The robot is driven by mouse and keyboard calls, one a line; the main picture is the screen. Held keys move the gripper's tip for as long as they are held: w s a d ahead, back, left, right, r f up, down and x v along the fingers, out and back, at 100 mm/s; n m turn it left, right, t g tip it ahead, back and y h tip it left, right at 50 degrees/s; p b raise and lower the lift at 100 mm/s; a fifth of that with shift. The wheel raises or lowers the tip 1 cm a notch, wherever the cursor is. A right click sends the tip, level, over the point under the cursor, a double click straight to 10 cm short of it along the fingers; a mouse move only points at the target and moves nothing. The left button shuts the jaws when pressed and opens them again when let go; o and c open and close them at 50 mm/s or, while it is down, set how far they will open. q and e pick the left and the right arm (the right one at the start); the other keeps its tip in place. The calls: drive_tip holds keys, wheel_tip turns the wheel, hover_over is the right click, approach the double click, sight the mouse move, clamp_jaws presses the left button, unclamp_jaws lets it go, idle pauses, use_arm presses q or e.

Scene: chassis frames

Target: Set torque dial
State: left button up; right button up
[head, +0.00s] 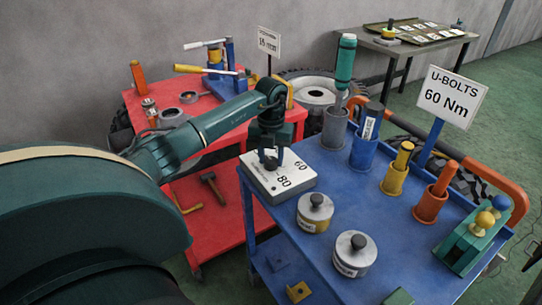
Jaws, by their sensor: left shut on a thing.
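The white torque box (292,186) sits at the far left corner of the blue cart, with the marks 60 and 80 readable on its top. My left gripper (271,162) points down over the box top and is shut on the dial, which its fingers mostly hide. I cannot tell which mark the dial points at. A white sign (451,97) reading "U-BOLTS 60 Nm" stands on a blue post at the cart's right. My right gripper is not in view.
On the blue cart (335,205) stand two lidded tins (314,213), (353,254), a grey cup (335,130), a blue cup (364,152), a yellow holder (396,172), an orange holder (431,200) and a green block (466,245). A red cart (215,235) with tools stands behind on the left.

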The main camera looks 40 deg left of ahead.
use_arm(q)
drive_tip(key=shift+m, duration=0.3)
drive_tip(key=m, duration=0.5)
drive_tip(key=shift+a, duration=0.1)
drive_tip(key=m, duration=0.5)
drive_tip(key=shift+b, duration=0.4)
drive_tip(key=shift+m, duration=0.5)
drive_tip(key=o, duration=1)
